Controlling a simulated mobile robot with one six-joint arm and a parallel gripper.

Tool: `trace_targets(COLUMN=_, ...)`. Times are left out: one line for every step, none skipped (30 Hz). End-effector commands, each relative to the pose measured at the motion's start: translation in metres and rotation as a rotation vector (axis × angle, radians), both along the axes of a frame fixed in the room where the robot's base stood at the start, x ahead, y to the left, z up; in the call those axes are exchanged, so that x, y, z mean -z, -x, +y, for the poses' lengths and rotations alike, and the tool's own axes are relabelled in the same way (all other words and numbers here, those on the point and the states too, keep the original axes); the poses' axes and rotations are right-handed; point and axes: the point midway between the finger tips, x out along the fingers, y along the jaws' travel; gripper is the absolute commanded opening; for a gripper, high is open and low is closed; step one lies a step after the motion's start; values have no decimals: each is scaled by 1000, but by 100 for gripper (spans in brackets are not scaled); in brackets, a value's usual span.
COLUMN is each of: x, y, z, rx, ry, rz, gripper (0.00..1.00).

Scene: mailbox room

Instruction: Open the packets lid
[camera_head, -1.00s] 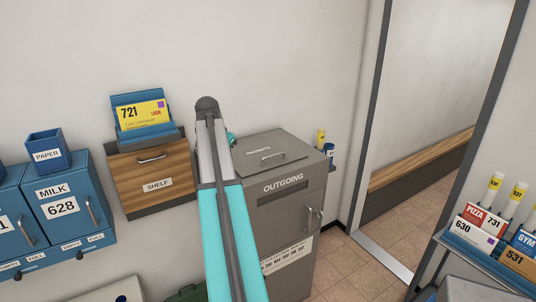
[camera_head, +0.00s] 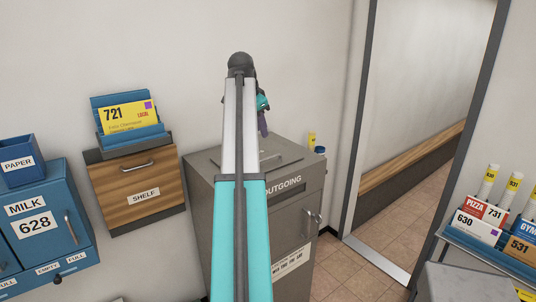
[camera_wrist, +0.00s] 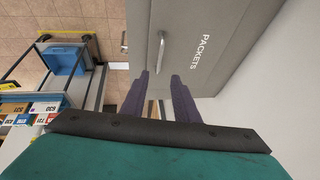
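The packets lid (camera_wrist: 225,40) is a flat grey panel lettered PACKETS with a metal bar handle (camera_wrist: 160,52). In the head view the lid (camera_head: 206,160) lies flat on top of the grey OUTGOING cabinet (camera_head: 297,205), partly hidden behind my arm. My gripper (camera_wrist: 159,80) points at the lid with its two dark purple fingers apart and nothing between them. The handle shows just beyond the fingertips, roughly between them, and appears clear of both. In the head view the gripper (camera_head: 263,124) hangs above the cabinet top, mostly hidden by my arm.
A wooden SHELF box (camera_head: 135,185) hangs left of the cabinet, with a blue holder (camera_head: 105,103) above it. Blue MILK box (camera_head: 45,215) is at far left. A blue tray (camera_head: 490,250) of cards and tubes stands right. A glass panel borders the cabinet's right.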

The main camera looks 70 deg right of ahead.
Motion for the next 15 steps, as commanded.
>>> trace_targets(x=0, y=1, z=-1, rx=0, ry=0, rz=0, gripper=28)
trace_targets(x=1, y=1, z=-1, rx=1, ry=-1, rz=0, gripper=28)
trace_targets(x=2, y=1, z=-1, rx=1, ry=-1, rz=0, gripper=28)
trace_targets(x=2, y=1, z=-2, rx=1, ry=-1, rz=0, gripper=28)
trace_targets(x=3, y=1, z=-2, rx=1, ry=-1, rz=0, gripper=28)
trace_targets(x=5, y=2, z=-3, rx=1, ry=-1, rz=0, gripper=28)
trace_targets(x=6, y=2, z=-4, rx=1, ry=-1, rz=0, gripper=28)
trace_targets(x=8, y=2, z=-5, rx=1, ry=-1, rz=0, gripper=28)
trace_targets(x=11, y=2, z=-6, rx=1, ry=-1, rz=0, gripper=28)
trace_targets(x=13, y=2, z=-7, rx=1, ry=-1, rz=0, gripper=28)
trace_targets(x=16, y=2, z=-8, rx=1, ry=-1, rz=0, gripper=28)
trace_targets(x=20, y=3, z=-10, rx=2, ry=-1, rz=1, gripper=28)
trace_targets(x=23, y=3, z=-11, rx=2, ry=-2, rz=1, gripper=28)
trace_targets(x=26, y=3, z=-12, rx=1, ry=-2, rz=1, gripper=28)
trace_targets(x=30, y=4, z=-15, rx=2, ry=-1, rz=1, gripper=28)
